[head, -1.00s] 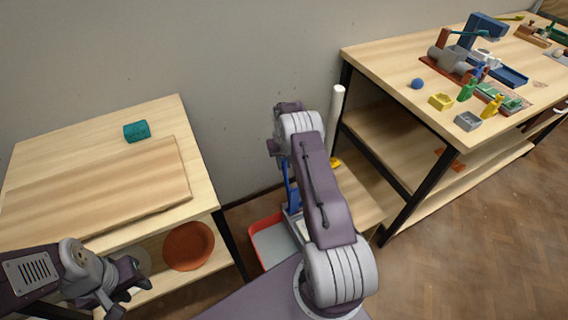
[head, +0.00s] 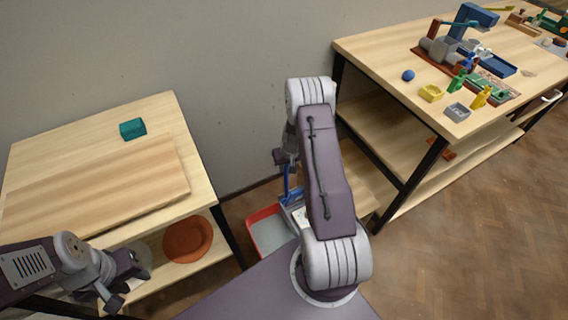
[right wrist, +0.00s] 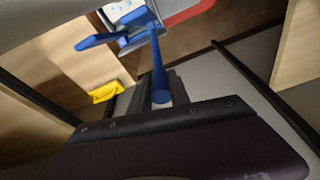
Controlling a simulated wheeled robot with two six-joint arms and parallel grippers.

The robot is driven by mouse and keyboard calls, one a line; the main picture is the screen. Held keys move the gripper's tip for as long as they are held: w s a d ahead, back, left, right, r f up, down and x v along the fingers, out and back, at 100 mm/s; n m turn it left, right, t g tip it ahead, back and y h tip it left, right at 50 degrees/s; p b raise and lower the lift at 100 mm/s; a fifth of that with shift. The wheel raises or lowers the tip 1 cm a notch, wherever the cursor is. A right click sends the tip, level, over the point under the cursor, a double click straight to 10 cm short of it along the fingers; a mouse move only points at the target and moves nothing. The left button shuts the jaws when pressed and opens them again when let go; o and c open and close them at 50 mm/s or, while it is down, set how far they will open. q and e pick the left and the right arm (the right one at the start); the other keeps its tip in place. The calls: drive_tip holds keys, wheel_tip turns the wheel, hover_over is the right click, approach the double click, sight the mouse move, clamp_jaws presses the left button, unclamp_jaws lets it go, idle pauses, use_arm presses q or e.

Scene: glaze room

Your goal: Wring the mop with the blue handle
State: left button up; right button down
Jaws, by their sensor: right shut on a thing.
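A blue handle (head: 287,184) rises from a low red-rimmed bucket (head: 250,235) on the floor between the tables. In the right wrist view the blue handle (right wrist: 157,65) runs up between the dark fingers of my right gripper (right wrist: 160,92), which is shut on it. A pale end shows at the fingers. A second blue piece (right wrist: 98,40) juts sideways from the grey-white wringer (right wrist: 133,18) on the bucket. The mop head is not clearly visible. My right arm hides part of the bucket in the head view. My left gripper (head: 124,285) is open and empty by the left table.
The left table (head: 150,110) bears a board (head: 100,185) and a teal block (head: 132,129); a terracotta bowl (head: 187,240) sits on its lower shelf. The right workbench (head: 375,50) holds small coloured items. A yellow object (right wrist: 106,92) lies near the bucket.

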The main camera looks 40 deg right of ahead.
drive_tip(key=shift+s+a+f, duration=0.1)
drive_tip(key=shift+s, duration=0.05)
drive_tip(key=c, duration=1.2)
unclamp_jaws()
drive_tip(key=shift+c, duration=0.2)
drive_tip(key=shift+r, duration=0.2)
drive_tip(key=p+v, duration=0.2)
drive_tip(key=v, duration=0.6)
drive_tip(key=shift+r, duration=0.4)
drive_tip(key=shift+s, duration=0.1)
